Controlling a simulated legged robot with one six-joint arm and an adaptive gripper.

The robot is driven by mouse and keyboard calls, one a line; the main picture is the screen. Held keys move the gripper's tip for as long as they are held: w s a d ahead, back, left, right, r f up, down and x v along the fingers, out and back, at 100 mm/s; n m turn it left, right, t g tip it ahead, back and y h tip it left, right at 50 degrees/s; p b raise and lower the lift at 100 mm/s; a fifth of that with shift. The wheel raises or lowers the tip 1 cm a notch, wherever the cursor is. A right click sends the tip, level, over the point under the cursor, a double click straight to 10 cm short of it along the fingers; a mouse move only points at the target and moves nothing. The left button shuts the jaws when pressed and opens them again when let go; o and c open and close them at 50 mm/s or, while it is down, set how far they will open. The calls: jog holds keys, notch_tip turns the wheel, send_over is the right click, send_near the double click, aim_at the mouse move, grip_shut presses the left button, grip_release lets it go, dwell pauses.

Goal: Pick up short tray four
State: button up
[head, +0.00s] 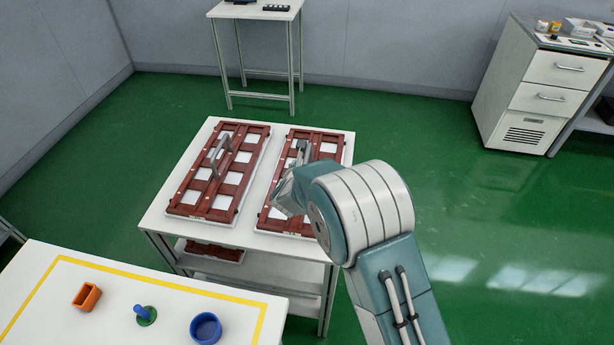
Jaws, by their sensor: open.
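Two long brown trays with white square cells lie side by side on a white table (185,207). The left tray (205,207) is in full view, with a grey arched handle (222,150) over its middle. The right tray (325,140) is partly covered by my arm; a grey handle-like part shows near its middle. No number is readable on either tray, so I cannot tell which is tray four. My gripper (287,192) is low over the right tray, mostly hidden by my wrist. It is open; I cannot tell whether it touches the handle.
Another brown tray (214,251) lies on the shelf below. A nearer white table (45,262) with a yellow border holds an orange block (87,296), a green-and-blue piece (145,315) and a blue cup (206,328). Green floor at right is clear before a drawer cabinet (540,90).

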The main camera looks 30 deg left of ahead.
aim_at(305, 160)
jog(key=shift+x, duration=3.45)
jog(key=shift+s+a+f, duration=0.15)
jog(key=shift+f, duration=0.05)
grip_shut()
